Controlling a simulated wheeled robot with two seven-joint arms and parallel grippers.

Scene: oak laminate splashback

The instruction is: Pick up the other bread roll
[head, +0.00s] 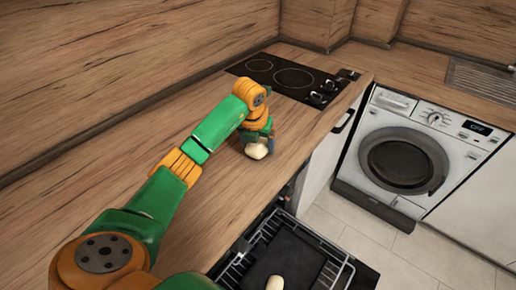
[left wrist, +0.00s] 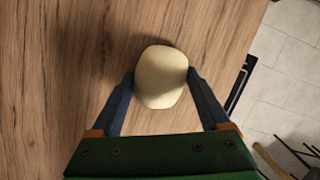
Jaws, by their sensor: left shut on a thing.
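A pale cream bread roll (head: 257,151) is at the wooden counter near the hob, and it shows large in the left wrist view (left wrist: 161,77). My left gripper (left wrist: 160,85) is shut on this roll, with one dark finger against each side. In the head view the left gripper (head: 254,140) points down over the counter, and its fingers are partly hidden by my wrist. I cannot tell whether the roll still touches the counter. A second pale roll (head: 275,283) lies on a dark tray in the open oven or drawer at the bottom edge. My right gripper is not in view.
A black hob (head: 290,77) with knobs at its front edge is beyond the gripper. A wire rack and dark tray (head: 290,254) stand out below the counter's front edge. A washing machine (head: 405,158) is at the right. The counter (head: 215,236) left of the rack is clear.

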